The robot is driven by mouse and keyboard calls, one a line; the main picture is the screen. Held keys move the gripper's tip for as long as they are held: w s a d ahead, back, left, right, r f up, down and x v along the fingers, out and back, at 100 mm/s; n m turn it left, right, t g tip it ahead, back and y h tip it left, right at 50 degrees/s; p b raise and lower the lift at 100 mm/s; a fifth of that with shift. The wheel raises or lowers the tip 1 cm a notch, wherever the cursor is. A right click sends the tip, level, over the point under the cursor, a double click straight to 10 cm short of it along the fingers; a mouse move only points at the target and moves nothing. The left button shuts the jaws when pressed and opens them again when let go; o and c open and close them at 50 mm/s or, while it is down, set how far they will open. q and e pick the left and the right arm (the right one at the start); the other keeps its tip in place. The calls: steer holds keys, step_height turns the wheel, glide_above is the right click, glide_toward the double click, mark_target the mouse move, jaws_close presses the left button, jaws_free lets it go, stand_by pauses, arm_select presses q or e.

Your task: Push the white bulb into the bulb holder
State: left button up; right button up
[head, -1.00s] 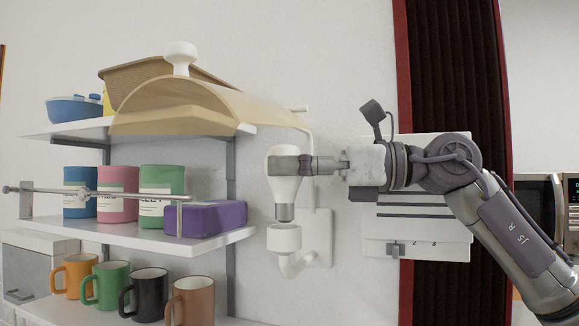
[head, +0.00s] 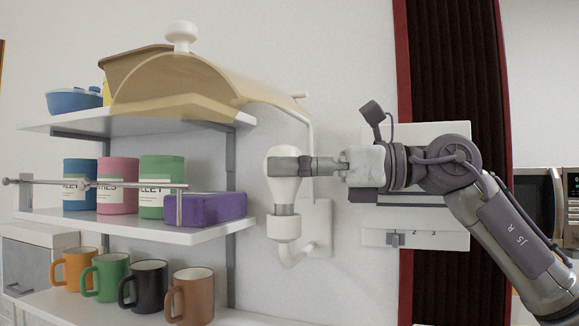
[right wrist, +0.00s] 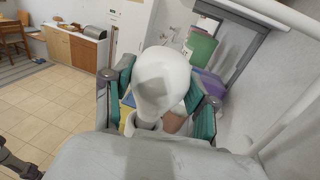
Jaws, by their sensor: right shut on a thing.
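The white bulb (head: 283,188) hangs upright in the head view, with its metal base pointing down. My right gripper (head: 284,165) is shut on the bulb's upper globe from the right side. The white bulb holder (head: 284,229) is a cup on a bent arm fixed to a wall plate, directly below the bulb. The bulb's base meets the holder's rim; I cannot tell how deep it sits. In the right wrist view, the bulb (right wrist: 162,77) is between the gripper's teal pads (right wrist: 160,98) and covers most of the holder. My left gripper is not in view.
Left of the holder are shelves with a purple box (head: 205,208), several canisters (head: 118,186) and several mugs (head: 192,297). A curved tan hood (head: 175,85) and thin white rod (head: 311,150) are close above and behind. A white wall panel (head: 440,240) is behind my right arm.

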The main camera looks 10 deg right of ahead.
steer(key=shift+f+b, duration=0.4)
steer(key=shift+f, duration=0.2)
steer(key=o, duration=1.2)
steer(key=v, duration=1.2)
